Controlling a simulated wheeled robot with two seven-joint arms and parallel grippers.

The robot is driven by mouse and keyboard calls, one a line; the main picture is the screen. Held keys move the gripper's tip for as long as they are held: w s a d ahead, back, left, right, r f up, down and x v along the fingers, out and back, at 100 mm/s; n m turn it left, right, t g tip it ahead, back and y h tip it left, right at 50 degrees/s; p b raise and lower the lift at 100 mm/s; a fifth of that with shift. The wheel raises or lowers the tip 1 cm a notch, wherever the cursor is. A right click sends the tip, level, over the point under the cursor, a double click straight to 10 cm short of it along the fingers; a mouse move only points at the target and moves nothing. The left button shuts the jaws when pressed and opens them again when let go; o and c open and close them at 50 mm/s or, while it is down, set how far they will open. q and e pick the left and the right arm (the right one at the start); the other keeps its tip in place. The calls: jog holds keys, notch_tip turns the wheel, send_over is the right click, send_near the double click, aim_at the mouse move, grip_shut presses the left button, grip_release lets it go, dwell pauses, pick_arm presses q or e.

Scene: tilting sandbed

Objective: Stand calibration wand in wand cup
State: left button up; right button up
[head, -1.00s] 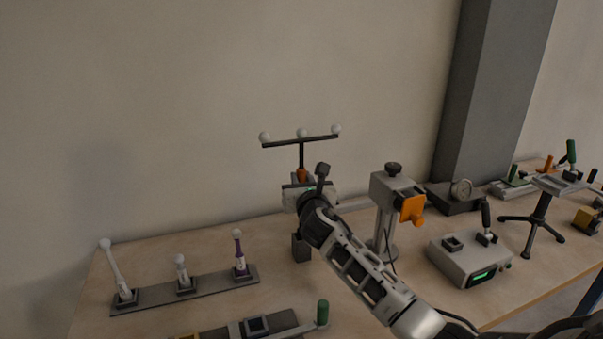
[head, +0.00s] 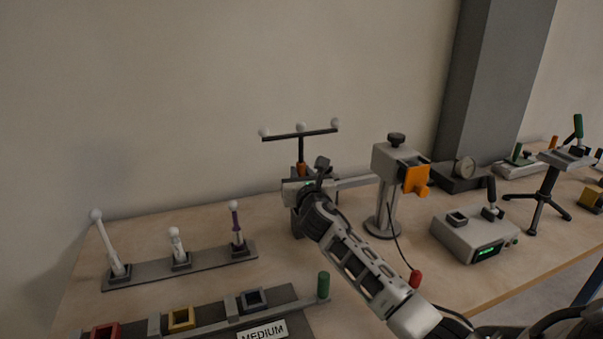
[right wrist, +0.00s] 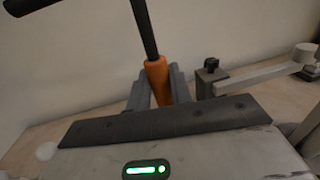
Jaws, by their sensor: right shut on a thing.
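The calibration wand (head: 301,149) is upright, a black T-bar with three white balls and an orange grip. My right gripper (head: 301,180) is shut on the orange grip, which shows between its grey fingers (right wrist: 158,88) in the right wrist view. A dark grey square block (head: 297,228), which looks like the wand cup, stands on the table just below the gripper. The gripper and arm hide its top and the wand's lower end, so I cannot tell whether the wand is inside it. My left gripper is not in view.
A grey post stand with an orange clamp (head: 415,178) is close on the right, its arm reaching toward my gripper. A rack (head: 205,262) with three white-tipped rods is at left. A tray with coloured sockets (head: 262,299) lies in front. A grey box (head: 470,236) stands at right.

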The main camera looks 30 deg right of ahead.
jog(key=shift+f, duration=0.1)
jog(key=o, duration=1)
jog(key=v, duration=1.6)
